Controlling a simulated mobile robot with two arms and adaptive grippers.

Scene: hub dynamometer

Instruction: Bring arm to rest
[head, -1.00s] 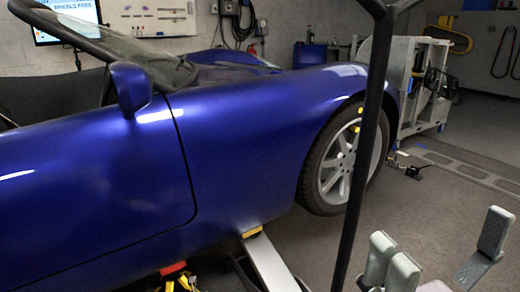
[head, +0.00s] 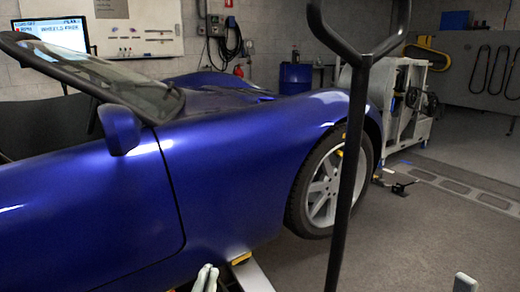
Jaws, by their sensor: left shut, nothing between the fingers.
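My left gripper (head: 206,278) shows at the bottom edge of the head view, left of centre. Its two pale grey fingertips are together, with nothing between them. It appears in front of the blue car's (head: 90,210) lower side. A single pale grey fingertip of my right gripper (head: 465,283) shows at the bottom right edge. The rest of that gripper is below the picture, so its opening is hidden. Both arms are out of view.
A black forked post (head: 348,180) stands in front of the car's wheel (head: 325,188). A lift arm with a yellow pad (head: 241,258) reaches under the sill. A grey machine (head: 412,100) stands behind.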

